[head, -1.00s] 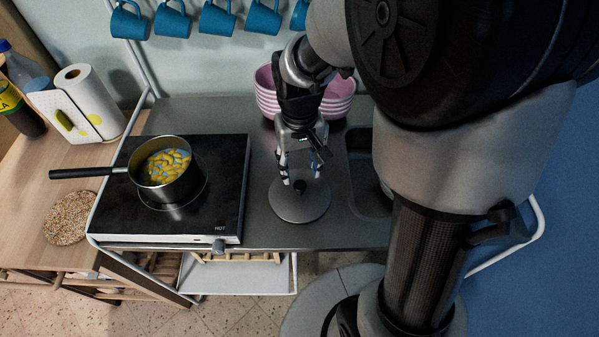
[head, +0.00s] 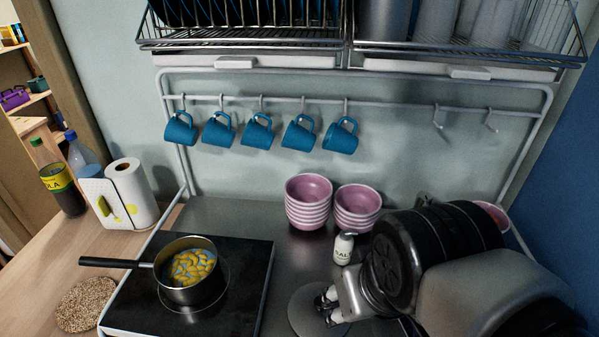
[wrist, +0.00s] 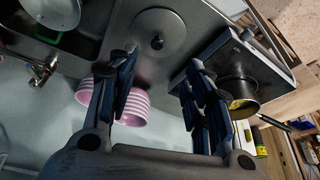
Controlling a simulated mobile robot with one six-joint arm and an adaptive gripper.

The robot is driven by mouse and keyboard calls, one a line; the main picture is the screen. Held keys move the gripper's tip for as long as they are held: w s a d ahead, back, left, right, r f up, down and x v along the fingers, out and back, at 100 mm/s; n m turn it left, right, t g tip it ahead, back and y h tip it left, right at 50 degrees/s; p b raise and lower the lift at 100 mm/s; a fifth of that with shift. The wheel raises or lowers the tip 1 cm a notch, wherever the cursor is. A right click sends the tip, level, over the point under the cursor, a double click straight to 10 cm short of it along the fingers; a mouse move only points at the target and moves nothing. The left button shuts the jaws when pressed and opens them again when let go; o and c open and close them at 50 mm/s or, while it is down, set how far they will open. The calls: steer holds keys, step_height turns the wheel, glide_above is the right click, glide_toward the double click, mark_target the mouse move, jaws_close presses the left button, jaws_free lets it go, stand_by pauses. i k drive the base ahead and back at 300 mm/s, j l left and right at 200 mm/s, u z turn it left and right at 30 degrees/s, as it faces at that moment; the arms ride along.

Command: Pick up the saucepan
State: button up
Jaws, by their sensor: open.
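The saucepan (head: 190,290) stands on the black hob at the left in the head view, uncovered, with yellow and blue pieces inside. Its long black handle (head: 118,263) points left. The saucepan also shows at the right of the wrist view (wrist: 240,88). My gripper (head: 328,305) is to the right of the saucepan, beside and partly over the lid's right side in the head view. In the wrist view my gripper (wrist: 165,92) has its two fingers wide apart with nothing between them. It is clear of the saucepan.
The round grey lid (head: 302,300) lies on the steel counter right of the hob (head: 255,265). Pink bowl stacks (head: 307,205) and a white salt shaker (head: 344,248) stand behind. A trivet (head: 86,305) lies left. Blue mugs (head: 257,132) hang above.

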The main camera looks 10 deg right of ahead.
mark_target(188, 270)
steer(key=z, duration=1.4)
steer(key=u, duration=2.45)
steer(key=i+j, duration=0.1)
steer(key=j, duration=0.3)
steer(key=i+j, duration=0.1)
steer(key=j, duration=0.35)
steer(key=i+j, duration=0.1)
steer(key=j, duration=0.3)
steer(key=i+j, duration=0.1)
steer(key=j, duration=0.35)
steer(key=i+j, duration=0.1)
steer(key=j, duration=0.3)
